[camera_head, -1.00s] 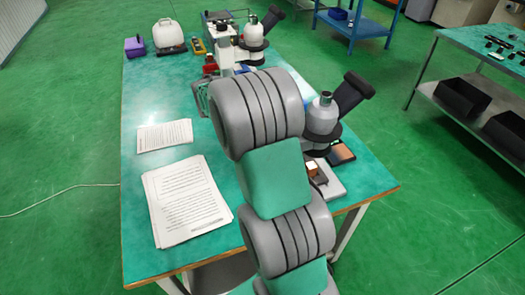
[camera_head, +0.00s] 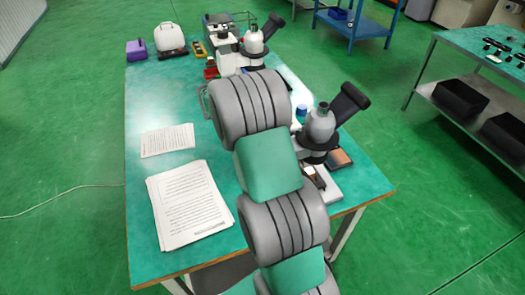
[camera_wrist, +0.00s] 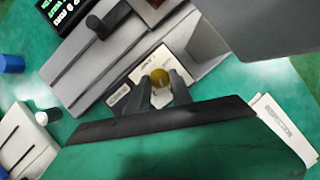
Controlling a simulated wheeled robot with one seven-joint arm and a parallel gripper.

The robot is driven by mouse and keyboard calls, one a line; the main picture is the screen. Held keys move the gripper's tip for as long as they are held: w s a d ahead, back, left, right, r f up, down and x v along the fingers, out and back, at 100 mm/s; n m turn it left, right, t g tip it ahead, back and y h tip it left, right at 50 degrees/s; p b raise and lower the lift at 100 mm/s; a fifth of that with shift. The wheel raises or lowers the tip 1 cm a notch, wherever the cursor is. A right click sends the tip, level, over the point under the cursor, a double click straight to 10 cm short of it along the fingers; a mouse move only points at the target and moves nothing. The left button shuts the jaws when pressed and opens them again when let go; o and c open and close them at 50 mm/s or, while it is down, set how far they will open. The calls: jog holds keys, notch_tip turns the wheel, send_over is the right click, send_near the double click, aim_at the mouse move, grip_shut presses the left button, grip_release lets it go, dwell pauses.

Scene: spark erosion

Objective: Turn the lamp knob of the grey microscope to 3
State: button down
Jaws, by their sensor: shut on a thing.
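The knob sits on a pale, marked plate (camera_wrist: 178,62) on a grey body. The plate's markings are too small to read, and the fingers cover part of it. In the head view a grey microscope (camera_head: 320,124) with a black eyepiece tube stands at the table's right side. A similar microscope (camera_head: 254,42) stands at the back. My arm hides the gripper and the knob there, so I cannot tell for certain which microscope it is at.
Papers (camera_head: 188,205) lie on the green table (camera_head: 150,105)'s left and front. A purple box (camera_head: 136,50) and a white case (camera_head: 169,38) stand at the back left. In the wrist view a dark display (camera_wrist: 62,10) is at top left and a blue cap (camera_wrist: 11,64) at left.

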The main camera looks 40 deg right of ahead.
jog(key=m+p, duration=0.1)
jog(key=m, duration=0.1)
jog(key=m+y+p, duration=0.1)
jog(key=p, duration=0.1)
jog(key=shift+w+d+r+m+g, duration=0.1)
jog(key=shift+d+r+m+g, duration=0.1)
jog(key=shift+m+g, duration=0.2)
jog(key=shift+d+f+m+y, duration=0.1)
jog(key=shift+m+y, duration=0.35)
jog(key=shift+m, duration=0.55)
jog(key=shift+d+f+m+y, duration=0.1)
jog(key=shift+m+y, duration=0.35)
jog(key=shift+m, duration=0.55)
jog(key=shift+g, duration=0.3)
jog(key=c, duration=1.1)
grip_release()
jog(key=p+v, duration=0.3)
jog(key=v, duration=0.4)
jog(key=shift+w+r+p, duration=0.15)
jog(key=shift+r+p, duration=0.15)
jog(key=shift+r, duration=0.1)
jog(key=shift+r, duration=0.1)
